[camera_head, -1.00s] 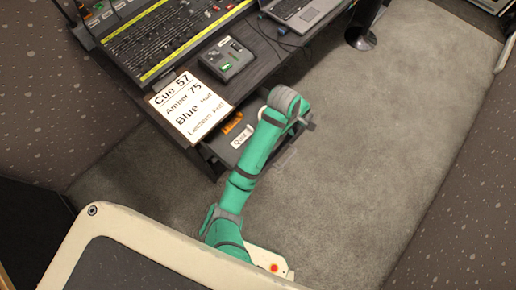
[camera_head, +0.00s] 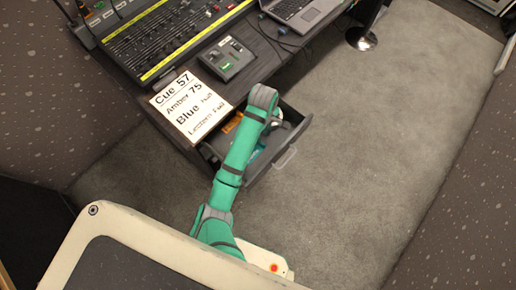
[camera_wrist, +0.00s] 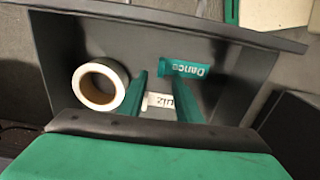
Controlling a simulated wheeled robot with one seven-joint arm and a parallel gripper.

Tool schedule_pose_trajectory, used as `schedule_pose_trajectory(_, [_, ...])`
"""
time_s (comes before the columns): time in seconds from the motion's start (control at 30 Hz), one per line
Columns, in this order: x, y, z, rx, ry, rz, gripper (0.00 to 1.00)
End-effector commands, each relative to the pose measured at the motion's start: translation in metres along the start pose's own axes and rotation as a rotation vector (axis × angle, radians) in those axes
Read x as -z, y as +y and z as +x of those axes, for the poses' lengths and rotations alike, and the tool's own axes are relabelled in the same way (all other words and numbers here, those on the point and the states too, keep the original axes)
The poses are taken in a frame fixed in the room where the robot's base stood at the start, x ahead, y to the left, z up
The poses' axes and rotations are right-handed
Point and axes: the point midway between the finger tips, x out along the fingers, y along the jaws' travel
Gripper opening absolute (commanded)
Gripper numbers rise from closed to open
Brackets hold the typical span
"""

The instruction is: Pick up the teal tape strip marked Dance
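The teal strip marked Dance (camera_wrist: 190,69) lies on the drawer floor in the wrist view, its lettering upside down. My gripper (camera_wrist: 160,74) is open and empty above the drawer, its two teal fingers apart. The right fingertip overlaps the strip's lower edge in the picture; I cannot tell whether they touch. The left fingertip is left of the strip. A white strip with partly hidden lettering (camera_wrist: 159,100) shows between the fingers. In the head view my arm covers much of the open drawer (camera_head: 284,158).
An orange item (camera_head: 232,122) is at the drawer's back. A cue board (camera_head: 190,106) lies on the desk above, beside a small fader box (camera_head: 227,58) and the mixing console.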

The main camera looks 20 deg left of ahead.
Motion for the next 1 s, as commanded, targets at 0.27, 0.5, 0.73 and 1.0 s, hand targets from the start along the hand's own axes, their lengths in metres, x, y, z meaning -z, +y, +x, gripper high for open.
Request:
schedule_pose_trajectory(0.27, [-0.003, 0.001, 0.017, 0.001, 0.0, 0.006, 0.31])
schedule_pose_trajectory(0.5, [-0.002, -0.004, 0.046, 0.001, 0.0, 0.006, 0.31])
schedule_pose_trajectory(0.73, [-0.002, -0.003, 0.063, -0.001, 0.0, 0.005, 0.31])
schedule_pose_trajectory(1.0, [-0.002, -0.003, 0.063, -0.002, 0.0, 0.004, 0.14])
